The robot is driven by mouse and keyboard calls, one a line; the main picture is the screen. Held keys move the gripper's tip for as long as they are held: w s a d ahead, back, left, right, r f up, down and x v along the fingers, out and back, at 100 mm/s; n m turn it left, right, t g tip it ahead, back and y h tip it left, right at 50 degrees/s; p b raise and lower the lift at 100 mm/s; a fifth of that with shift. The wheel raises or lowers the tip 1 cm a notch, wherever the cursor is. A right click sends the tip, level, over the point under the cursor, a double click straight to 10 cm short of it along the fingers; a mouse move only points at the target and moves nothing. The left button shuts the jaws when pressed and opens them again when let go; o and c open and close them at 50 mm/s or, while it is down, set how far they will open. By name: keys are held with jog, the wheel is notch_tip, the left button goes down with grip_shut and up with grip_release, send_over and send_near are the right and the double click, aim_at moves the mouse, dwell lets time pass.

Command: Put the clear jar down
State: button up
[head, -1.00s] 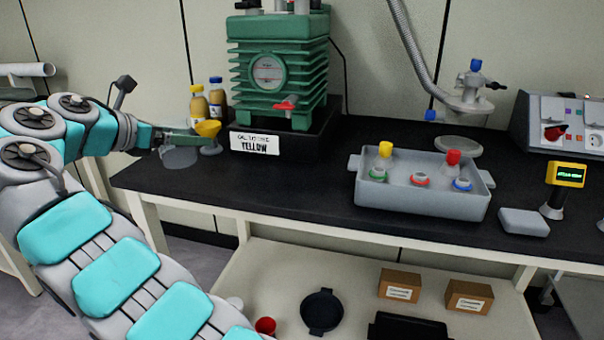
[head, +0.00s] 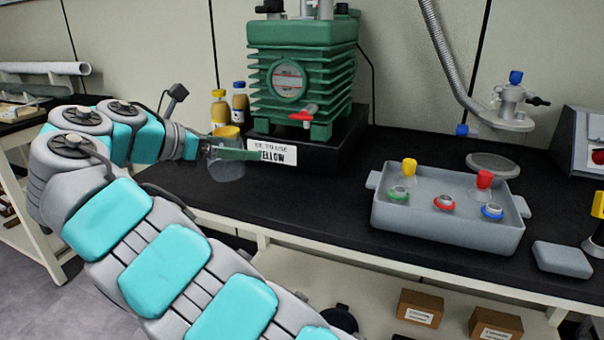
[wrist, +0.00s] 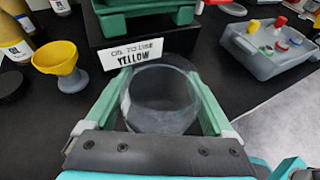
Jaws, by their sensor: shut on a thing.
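The clear jar (wrist: 160,98) is an empty, see-through vessel, upright between the two green fingers of my gripper (wrist: 158,108) in the wrist view. My gripper is shut on it from both sides. In the head view the jar (head: 228,168) shows at the end of my arm, near the left end of the black bench top, with my gripper (head: 235,154) across it. The sign reading YELLOW (wrist: 132,53) stands just beyond the jar. I cannot tell whether the jar's base touches the bench.
A yellow funnel-shaped cup on a grey foot (wrist: 62,66) stands left of the jar. The green pump (head: 300,80) is behind the sign. A grey tray (head: 445,228) with coloured-capped vials is to the right. Black bench top (head: 320,200) between jar and tray is bare.

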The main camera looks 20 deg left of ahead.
jog(key=d+b, duration=0.1)
jog(key=d, duration=0.2)
jog(key=w+d+b, duration=0.1)
jog(key=d, duration=0.1)
jog(key=shift+f+b, duration=0.35)
jog(key=shift+f, duration=0.05)
jog(key=shift+w+d+r, duration=0.1)
jog(key=shift+d, duration=0.1)
jog(key=shift+w+d+f+b, duration=0.1)
jog(key=shift+w+d+b, duration=0.15)
jog(key=shift+d, duration=0.95)
jog(key=shift+w+d+f+b, duration=0.15)
jog(key=shift+w+d, duration=0.15)
jog(key=shift+d, duration=0.9)
jog(key=shift+w+d+f+b, duration=0.1)
jog(key=shift+w+d+b, duration=0.15)
jog(key=shift+d, duration=0.95)
notch_tip(320, 180, down, 4)
jog(key=shift+r, duration=0.15)
jog(key=o, duration=1.1)
